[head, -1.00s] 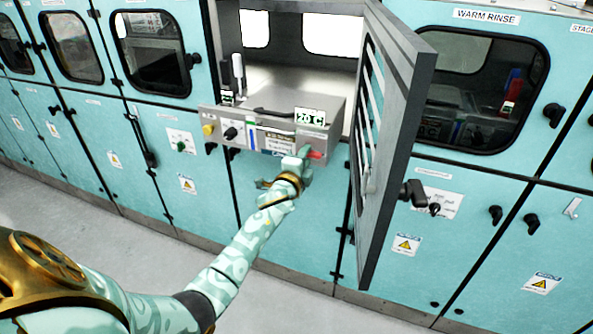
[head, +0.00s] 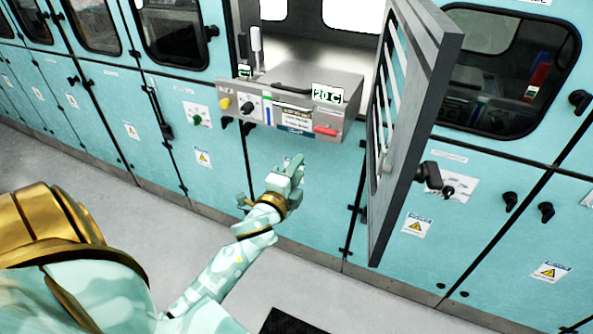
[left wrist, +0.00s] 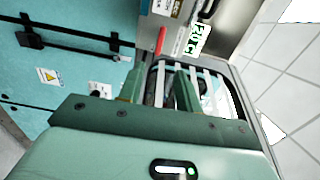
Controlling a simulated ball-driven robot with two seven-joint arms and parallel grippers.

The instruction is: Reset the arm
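My left gripper (head: 292,168) is in front of the teal lower cabinet doors, below the grey module box, and appears clear of it. In the left wrist view its two green fingers (left wrist: 159,82) stand apart with nothing held between them. The grey module (head: 310,85) sticks out of the open bay, with a "20 C" display (head: 328,95), a red lever (head: 326,131) and a yellow knob (head: 225,103). The red lever also shows in the left wrist view (left wrist: 160,40), beyond the fingers. My right gripper is in neither view.
A grey louvred door (head: 415,120) stands swung open at the bay's right, projecting towards me. Teal cabinets with black handles run along both sides. The grey floor (head: 90,200) in front is mostly clear, with a dark mat (head: 288,322) at the bottom edge.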

